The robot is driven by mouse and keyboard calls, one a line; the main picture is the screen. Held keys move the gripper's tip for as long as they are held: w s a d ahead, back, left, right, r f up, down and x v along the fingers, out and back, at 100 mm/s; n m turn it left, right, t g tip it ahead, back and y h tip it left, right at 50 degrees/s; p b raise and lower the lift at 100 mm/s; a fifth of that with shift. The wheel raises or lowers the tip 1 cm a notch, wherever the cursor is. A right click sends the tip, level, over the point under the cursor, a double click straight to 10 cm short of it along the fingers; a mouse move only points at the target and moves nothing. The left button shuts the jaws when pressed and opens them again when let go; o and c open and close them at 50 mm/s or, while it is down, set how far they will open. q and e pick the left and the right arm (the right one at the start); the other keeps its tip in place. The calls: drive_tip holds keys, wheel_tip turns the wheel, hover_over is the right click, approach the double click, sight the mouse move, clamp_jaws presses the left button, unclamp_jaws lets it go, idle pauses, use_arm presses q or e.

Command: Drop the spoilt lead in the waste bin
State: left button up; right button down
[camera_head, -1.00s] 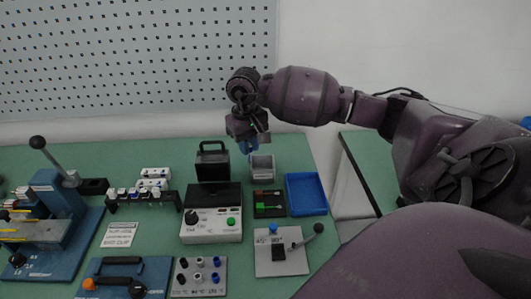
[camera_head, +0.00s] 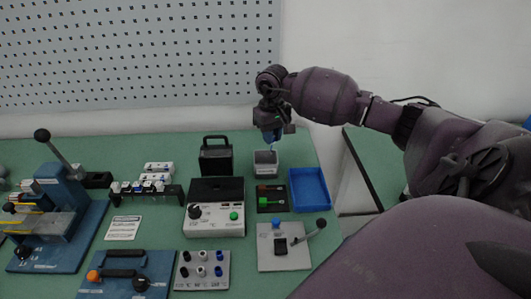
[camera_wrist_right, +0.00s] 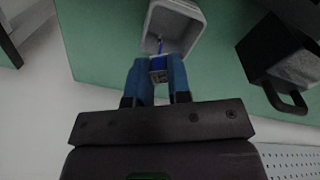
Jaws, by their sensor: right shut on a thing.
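The waste bin, a small light-grey open box (camera_head: 264,168), stands at the back of the green bench in the head view. It also shows at the top of the right wrist view (camera_wrist_right: 196,30). My right gripper (camera_head: 271,139) is just above the bin in the head view. In the right wrist view its blue fingers (camera_wrist_right: 158,78) are shut on the lead (camera_wrist_right: 158,64), a small blue piece with a thin end pointing towards the bin's opening. Most of the lead is hidden between the fingers. My left gripper is not in view.
A black box with a handle (camera_head: 216,160) stands left of the bin. A blue tray (camera_head: 309,190) lies to the right, and a dark tray with a green piece (camera_head: 271,207) in front. A tester (camera_head: 215,222) and a lever press (camera_head: 62,215) stand further left.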

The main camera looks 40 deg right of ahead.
drive_tip(key=shift+f, duration=0.35)
drive_tip(key=c, duration=1)
unclamp_jaws()
wheel_tip(320, 180, up, 11)
drive_tip(key=shift+f, duration=0.1)
